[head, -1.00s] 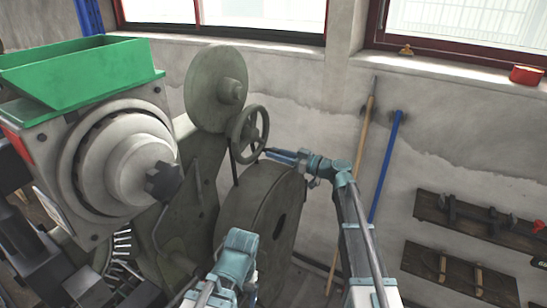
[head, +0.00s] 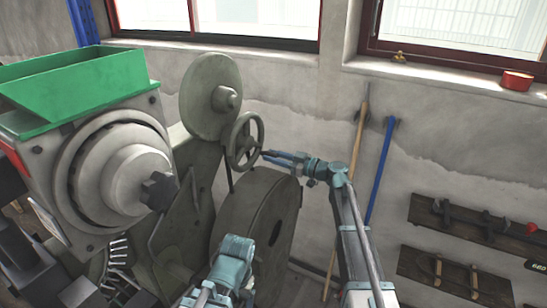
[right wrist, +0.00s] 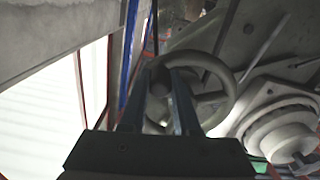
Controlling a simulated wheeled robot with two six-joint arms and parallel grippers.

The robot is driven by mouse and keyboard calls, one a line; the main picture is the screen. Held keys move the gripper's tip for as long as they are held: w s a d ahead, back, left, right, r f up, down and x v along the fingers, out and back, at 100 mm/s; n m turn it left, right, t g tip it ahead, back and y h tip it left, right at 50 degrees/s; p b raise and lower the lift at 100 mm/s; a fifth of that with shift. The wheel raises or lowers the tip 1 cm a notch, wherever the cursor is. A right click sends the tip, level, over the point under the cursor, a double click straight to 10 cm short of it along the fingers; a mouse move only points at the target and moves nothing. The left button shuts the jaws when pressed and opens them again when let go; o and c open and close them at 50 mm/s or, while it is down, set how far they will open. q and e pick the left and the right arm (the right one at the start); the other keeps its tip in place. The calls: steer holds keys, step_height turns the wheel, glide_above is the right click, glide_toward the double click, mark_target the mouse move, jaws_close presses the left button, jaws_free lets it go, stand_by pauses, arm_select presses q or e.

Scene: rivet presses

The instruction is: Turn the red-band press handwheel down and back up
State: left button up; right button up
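The grey spoked handwheel (head: 243,140) stands on the press side, in front of a large round disc (head: 210,97). I see no red band clearly on it. My right gripper (head: 264,156) reaches in from the right to the lower right of the wheel's rim. In the right wrist view, the handwheel (right wrist: 221,77) lies past the fingertips, and a dark knob or handle (right wrist: 158,82) shows between the two separated fingers. I cannot tell whether they press on it.
A machine with a green hopper (head: 75,88) stands at the left. A big grey flywheel (head: 280,230) stands just below the handwheel. A blue pole (head: 381,170) and a wooden pole lean on the wall. Wooden tool racks (head: 475,228) hang at the right.

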steer(key=o, duration=0.4)
steer(key=v, duration=1.4)
steer(key=s+a+f+m+g+h, duration=0.3)
steer(key=s+a+f+g+h, duration=0.45)
steer(key=s+a+f, duration=0.95)
steer(key=s+d+f+m+g+h, duration=0.1)
steer(key=s+f+m+h, duration=0.1)
steer(key=s+h, duration=0.1)
steer(key=s+d+f+m+h+b, duration=0.1)
steer(key=s+f+m+h, duration=0.1)
steer(key=s, duration=0.4)
steer(key=s+d+f+m+g+h, duration=0.1)
steer(key=s+d+f+m+h, duration=0.1)
steer(key=s+h, duration=0.2)
steer(key=shift+s+f+g, duration=0.2)
steer(key=shift+g, duration=0.15)
